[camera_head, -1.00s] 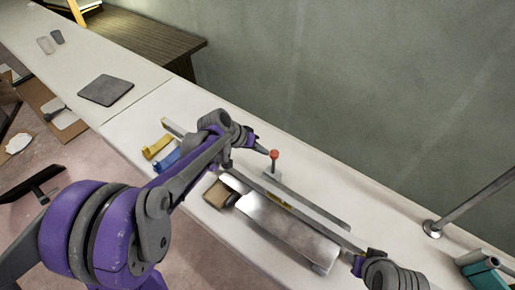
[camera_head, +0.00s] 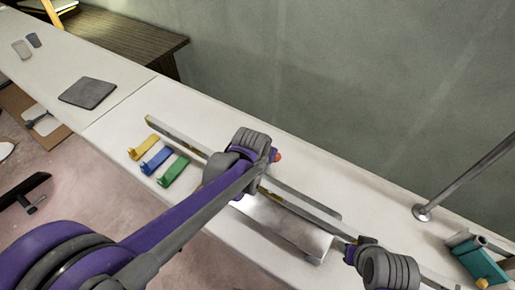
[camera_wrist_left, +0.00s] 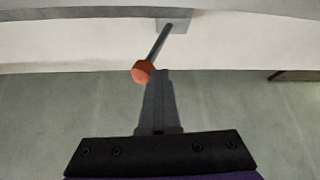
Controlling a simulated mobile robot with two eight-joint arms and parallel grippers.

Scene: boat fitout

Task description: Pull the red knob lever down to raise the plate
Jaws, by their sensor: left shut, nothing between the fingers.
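The red knob (camera_head: 278,156) peeks out just right of my left wrist in the head view. In the left wrist view the knob (camera_wrist_left: 142,71) tops a thin grey lever (camera_wrist_left: 162,40) rising from a small base plate. My left gripper (camera_wrist_left: 159,76) is shut and empty, its tip right beside the knob; I cannot tell whether they touch. The silver metal plate (camera_head: 290,228) lies along the bench, partly hidden by my left arm. My right gripper (camera_head: 356,248) is near the plate's right end; its fingers are too unclear to read.
A long metal rail (camera_head: 180,137) runs along the bench. Yellow (camera_head: 143,147), blue (camera_head: 156,160) and green (camera_head: 173,170) brackets lie left of my arm. A grey wall (camera_head: 350,90) stands behind. A metal post (camera_head: 424,211) and teal object (camera_head: 477,260) are at the right.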

